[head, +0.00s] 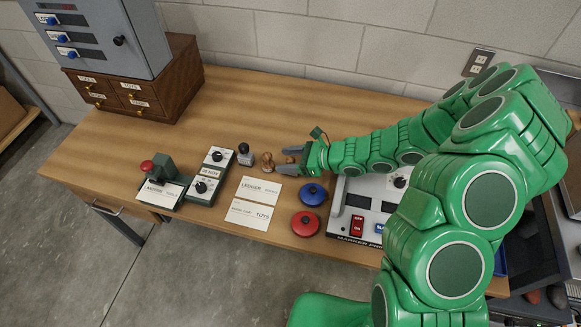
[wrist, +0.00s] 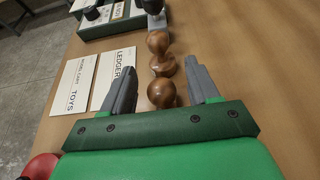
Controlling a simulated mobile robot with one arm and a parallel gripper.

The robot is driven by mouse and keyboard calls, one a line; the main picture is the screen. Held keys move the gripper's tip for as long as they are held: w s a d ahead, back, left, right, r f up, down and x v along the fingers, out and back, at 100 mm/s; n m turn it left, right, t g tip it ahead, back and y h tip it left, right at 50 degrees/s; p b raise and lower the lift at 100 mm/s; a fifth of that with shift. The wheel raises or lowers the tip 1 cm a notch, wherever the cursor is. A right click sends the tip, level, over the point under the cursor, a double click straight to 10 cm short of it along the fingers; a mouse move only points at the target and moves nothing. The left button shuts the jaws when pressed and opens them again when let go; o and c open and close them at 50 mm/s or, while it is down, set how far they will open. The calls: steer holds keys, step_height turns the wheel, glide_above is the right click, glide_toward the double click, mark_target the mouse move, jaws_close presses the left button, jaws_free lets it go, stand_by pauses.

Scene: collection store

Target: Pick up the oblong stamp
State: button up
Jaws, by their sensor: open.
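My gripper (head: 287,160) is open over the desk, at the end of my green arm. In the wrist view its two grey fingers (wrist: 162,68) stand apart on either side of a brown wooden knob (wrist: 161,93), without visible contact. A wooden stamp-like piece (wrist: 158,43) with a rounded top stands just beyond the fingertips; it also shows in the head view (head: 267,160). A grey stamp with a dark knob (head: 245,156) stands farther left. The bases are partly hidden, so I cannot tell which piece is the oblong stamp.
Two cards (head: 259,193) lie flat in front of the stamps. A blue lid-like disc (head: 313,194) and a red one (head: 305,223) lie nearer. A green-grey device (head: 207,178) is at left, a white-topped machine (head: 372,192) under my arm.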

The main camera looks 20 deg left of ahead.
steer(key=shift+a+f, duration=0.2)
steer(key=shift+a, duration=0.3)
steer(key=c, duration=1)
steer(key=shift+r, duration=5)
